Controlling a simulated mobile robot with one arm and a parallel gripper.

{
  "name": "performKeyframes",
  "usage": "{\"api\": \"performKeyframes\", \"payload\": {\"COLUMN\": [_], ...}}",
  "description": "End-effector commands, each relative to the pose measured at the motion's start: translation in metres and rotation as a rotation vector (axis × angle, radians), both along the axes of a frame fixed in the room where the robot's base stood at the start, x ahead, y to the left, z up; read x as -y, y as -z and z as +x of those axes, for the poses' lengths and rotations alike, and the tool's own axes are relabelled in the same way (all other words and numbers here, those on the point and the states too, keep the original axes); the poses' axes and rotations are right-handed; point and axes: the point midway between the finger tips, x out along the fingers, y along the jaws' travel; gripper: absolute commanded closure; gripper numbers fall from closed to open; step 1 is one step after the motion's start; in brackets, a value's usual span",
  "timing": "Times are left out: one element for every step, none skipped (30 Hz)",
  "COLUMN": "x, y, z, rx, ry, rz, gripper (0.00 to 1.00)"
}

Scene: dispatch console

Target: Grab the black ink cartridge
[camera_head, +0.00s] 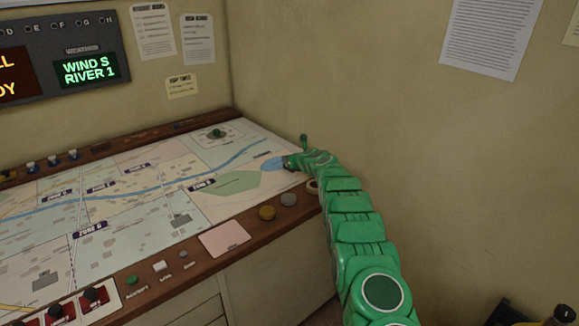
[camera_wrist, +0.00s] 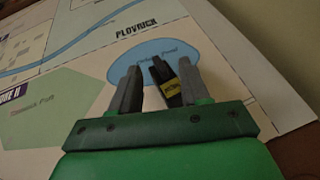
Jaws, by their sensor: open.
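The black ink cartridge (camera_wrist: 166,88), a small dark piece with a yellow label, lies on the map over the blue pond in the wrist view. It is between the two grey fingers of my gripper (camera_wrist: 158,67), nearer the right finger. The fingers are apart, and I cannot tell whether the right one touches it. In the head view, my gripper (camera_head: 288,162) is low over the far right part of the map, by the pond. I cannot clearly make out the cartridge there.
The map console (camera_head: 120,205) has a raised wooden back edge and wall corner close behind. Black knobs on red panels (camera_head: 94,297) are at front left. The map's middle is mostly clear.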

Motion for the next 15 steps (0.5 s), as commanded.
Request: {"api": "performKeyframes", "payload": {"x": [-0.0014, -0.0016, -0.0018, -0.0021, -0.0025, -0.0030, -0.0034, -0.0039, -0.0043, -0.0044, -0.0047, -0.0047, -0.0048, -0.0047, -0.0047], "y": [0.0022, 0.0026, 0.0033, 0.0035, 0.0043, 0.0051, 0.0059, 0.0064, 0.0066, 0.0067, 0.0069, 0.0067, 0.0065, 0.0065, 0.0064], "z": [0.0017, 0.0027, 0.0042, 0.0051, 0.0059, 0.0067, 0.0071, 0.0075, 0.0079, 0.0082, 0.0084, 0.0087, 0.0089, 0.0090, 0.0090], "rx": [0.000, 0.001, 0.001, 0.001, 0.002, 0.001, 0.000, -0.001, -0.002, -0.002, -0.002, -0.001, -0.001, -0.001, -0.002], "ry": [0.000, 0.000, 0.001, 0.001, 0.002, 0.002, 0.003, 0.003, 0.003, 0.003, 0.003, 0.004, 0.004, 0.004, 0.004], "rz": [-0.001, -0.002, -0.001, -0.002, -0.003, -0.003, -0.004, -0.004, -0.005, -0.005, -0.005, -0.005, -0.005, -0.005, -0.004], "gripper": [0.54, 0.54, 0.54, 0.54, 0.54, 0.54, 0.54, 0.54, 0.54, 0.54, 0.54, 0.54, 0.54, 0.54, 0.54]}}
